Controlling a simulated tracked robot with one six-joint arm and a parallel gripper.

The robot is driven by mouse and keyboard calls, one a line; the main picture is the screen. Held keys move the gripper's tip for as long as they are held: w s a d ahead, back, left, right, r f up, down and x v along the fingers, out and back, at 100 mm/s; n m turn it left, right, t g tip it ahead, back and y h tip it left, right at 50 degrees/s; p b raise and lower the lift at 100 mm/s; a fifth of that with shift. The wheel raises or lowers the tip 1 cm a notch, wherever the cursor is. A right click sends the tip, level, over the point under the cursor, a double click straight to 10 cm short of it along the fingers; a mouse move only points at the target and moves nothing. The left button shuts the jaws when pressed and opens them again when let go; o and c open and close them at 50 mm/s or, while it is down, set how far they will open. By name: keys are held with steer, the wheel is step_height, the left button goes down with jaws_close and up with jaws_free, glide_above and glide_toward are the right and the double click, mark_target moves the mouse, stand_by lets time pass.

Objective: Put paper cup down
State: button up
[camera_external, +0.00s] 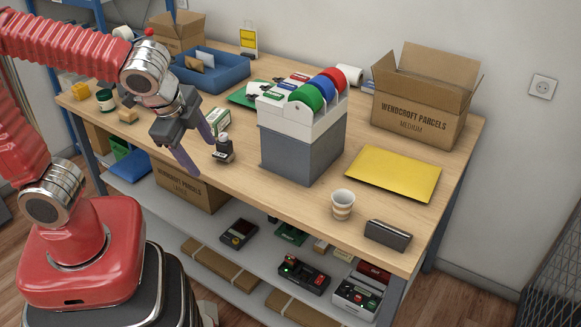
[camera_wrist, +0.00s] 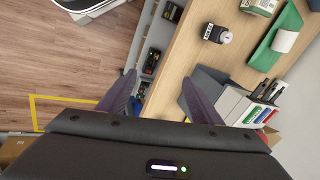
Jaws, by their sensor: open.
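The paper cup (camera_external: 342,204), white with tan bands, stands upright on the table (camera_external: 292,213) near its front right edge. My gripper (camera_external: 202,157) is open, with its two purple fingers apart and nothing between them. It hangs by the table's front edge, well to the left of the cup. In the wrist view my gripper (camera_wrist: 152,98) also shows open and empty, with the table edge and lower shelf beyond its fingers. I cannot make out the cup in the wrist view.
A grey and white dispenser (camera_external: 300,135) with coloured rolls stands between my gripper and the cup. A small black stamp (camera_external: 223,149) is just right of my fingers. A dark wallet-like block (camera_external: 388,235) and yellow envelope (camera_external: 395,173) lie near the cup. A cardboard box (camera_external: 420,103) stands behind.

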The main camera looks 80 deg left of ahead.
steer(key=s+d+n+t+h, duration=0.1)
steer(key=s+n+t+h, duration=0.1)
steer(key=s+n, duration=0.4)
steer(key=shift+s+d+r+t+h, duration=0.25)
steer(key=shift+s+r+h, duration=0.2)
steer(key=shift+s, duration=0.35)
